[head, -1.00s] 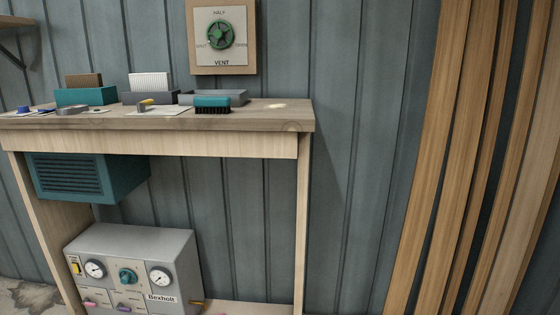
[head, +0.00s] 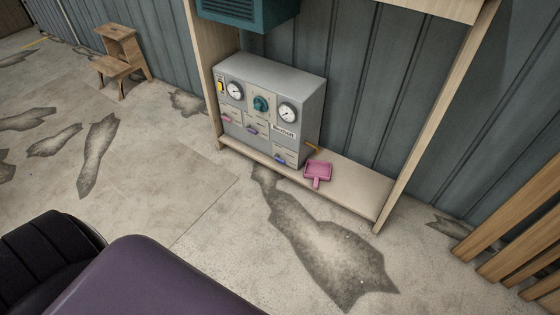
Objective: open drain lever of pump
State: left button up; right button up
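The pump is a grey box (head: 300,85) on the low shelf under the bench, with its front panel facing me. The panel has two round gauges, a teal knob (head: 261,103) between them and a yellow switch (head: 220,87) at the left. A pink lever (head: 227,119), a purple lever (head: 251,129) and a blue lever (head: 280,157) sit lower on the panel. An orange handle (head: 312,149) sticks out at the right side. The small labels are too blurred to tell which lever is the drain. Neither of my grippers is in view.
A pink dustpan (head: 318,173) lies on the low shelf (head: 350,190) right of the pump. A bench leg (head: 430,130) stands further right, with wooden strips (head: 520,245) beyond. A wooden step stool (head: 122,58) stands at the back left. The floor before the pump is clear but stained.

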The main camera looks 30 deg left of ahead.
aim_at(276, 159)
jog(key=u, duration=1.3)
